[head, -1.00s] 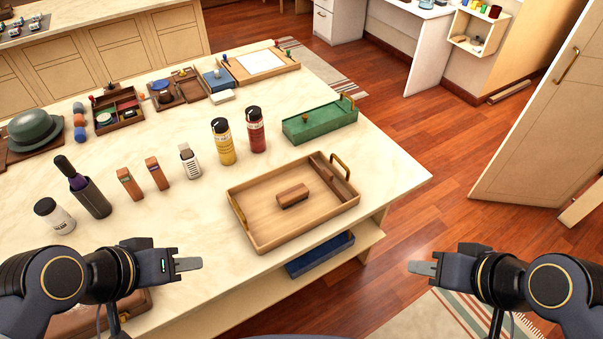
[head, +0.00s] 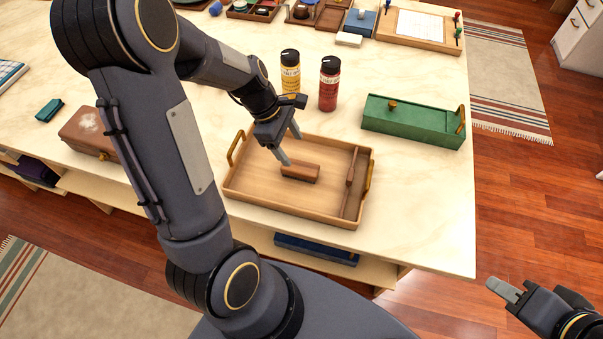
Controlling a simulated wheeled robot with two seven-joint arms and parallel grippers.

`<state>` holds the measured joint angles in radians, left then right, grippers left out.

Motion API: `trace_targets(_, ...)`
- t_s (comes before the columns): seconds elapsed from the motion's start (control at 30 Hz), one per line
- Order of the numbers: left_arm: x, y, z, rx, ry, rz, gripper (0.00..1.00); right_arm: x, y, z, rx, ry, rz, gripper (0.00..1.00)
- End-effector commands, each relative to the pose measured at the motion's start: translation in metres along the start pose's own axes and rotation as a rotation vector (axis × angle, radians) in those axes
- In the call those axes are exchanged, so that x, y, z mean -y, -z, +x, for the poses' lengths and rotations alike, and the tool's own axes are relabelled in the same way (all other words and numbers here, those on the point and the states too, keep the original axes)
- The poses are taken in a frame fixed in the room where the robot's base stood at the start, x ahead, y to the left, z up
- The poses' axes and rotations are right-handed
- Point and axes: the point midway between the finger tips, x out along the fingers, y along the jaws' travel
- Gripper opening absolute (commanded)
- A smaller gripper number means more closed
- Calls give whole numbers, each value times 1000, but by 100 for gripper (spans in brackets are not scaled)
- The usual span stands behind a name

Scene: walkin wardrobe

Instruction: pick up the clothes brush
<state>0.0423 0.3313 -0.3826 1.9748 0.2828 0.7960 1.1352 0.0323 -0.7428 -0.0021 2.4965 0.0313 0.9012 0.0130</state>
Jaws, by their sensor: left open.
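The clothes brush, by its look a small brown wooden block (head: 300,172), lies in the middle of the wooden tray (head: 260,202) on the marble-topped island. My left gripper (head: 289,146) is over the tray, just behind the brush. Its two fingers are apart with nothing between them. One fingertip shows close to the brush's left end; I cannot tell if it touches. My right gripper (head: 505,290) is at the lower right, over the floor and away from the island; its fingers are seen edge-on.
A yellow bottle (head: 290,72) and a red bottle (head: 329,85) stand behind the tray, close to my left gripper. A green box (head: 413,121) sits to the right. The tray has raised walls and brass handles.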

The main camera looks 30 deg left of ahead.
Motion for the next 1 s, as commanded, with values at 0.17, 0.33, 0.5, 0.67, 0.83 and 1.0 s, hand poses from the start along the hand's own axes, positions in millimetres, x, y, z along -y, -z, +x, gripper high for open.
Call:
trace_targets(0.17,-4,8,22,-12,17,-68,66,-2,-2,3,0,0,0,33)
trace_targets(0.33,-2,8,41,-11,17,-66,66,-2,-2,4,0,0,0,33)
trace_targets(0.5,4,6,65,-11,20,-65,66,-2,-2,4,0,0,0,33)
trace_targets(0.67,4,6,85,-11,17,-65,66,-2,-3,5,0,0,0,33)
trace_targets(0.83,3,6,89,-12,13,-62,66,-2,-3,5,0,0,0,33)
trace_targets(1.0,4,6,89,-12,14,-62,66,-2,-3,5,0,0,0,33)
